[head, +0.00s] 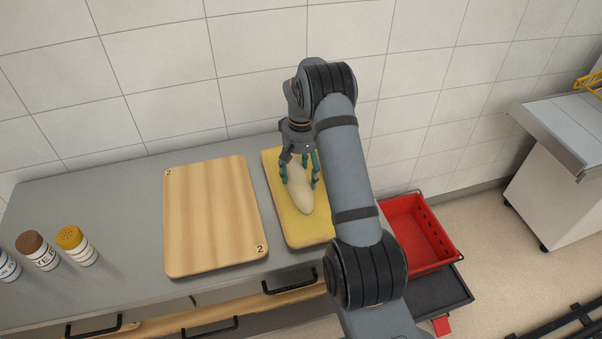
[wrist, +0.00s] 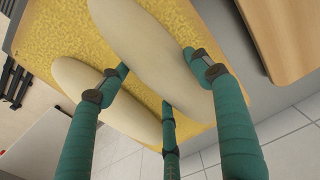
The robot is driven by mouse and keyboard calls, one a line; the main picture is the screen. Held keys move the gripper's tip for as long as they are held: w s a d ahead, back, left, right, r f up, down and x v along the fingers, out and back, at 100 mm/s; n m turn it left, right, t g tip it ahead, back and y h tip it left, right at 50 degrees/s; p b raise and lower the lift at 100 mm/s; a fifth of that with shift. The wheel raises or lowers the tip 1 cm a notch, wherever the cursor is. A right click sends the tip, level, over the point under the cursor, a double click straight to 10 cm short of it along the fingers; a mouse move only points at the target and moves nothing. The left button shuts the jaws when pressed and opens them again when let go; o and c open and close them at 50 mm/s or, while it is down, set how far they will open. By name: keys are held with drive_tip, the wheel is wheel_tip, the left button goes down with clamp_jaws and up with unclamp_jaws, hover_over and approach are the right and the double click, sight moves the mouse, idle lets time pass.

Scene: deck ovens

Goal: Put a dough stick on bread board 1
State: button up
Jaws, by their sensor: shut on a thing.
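My gripper (head: 299,182) is shut on a pale dough stick (head: 303,196) over the yellow, grainy surface (head: 285,225). In the wrist view my gripper's (wrist: 156,63) teal fingers close around the held dough stick (wrist: 150,45). A second dough stick (wrist: 125,113) lies beside it on the yellow surface. I cannot tell clearly how far the held stick is above that surface. A wooden bread board (head: 212,215) marked 2 lies flat on the grey counter, left of the yellow surface. No board marked 1 is visible.
A brown-capped shaker (head: 39,252) and a yellow-capped shaker (head: 77,246) stand at the counter's left, with another partly cut off. A tiled wall rises behind the counter (head: 110,205). A red crate (head: 418,235) stands to the right. Drawer handles (head: 290,283) line the front.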

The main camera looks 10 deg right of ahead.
sight(301, 173)
drive_tip(key=shift+f, duration=0.65)
drive_tip(key=shift+f, duration=0.25)
drive_tip(key=o, duration=1.4)
drive_tip(key=shift+r, duration=0.1)
wheel_tip(301, 173, up, 12)
drive_tip(key=shift+r+b, duration=0.15)
drive_tip(key=shift+b, duration=0.45)
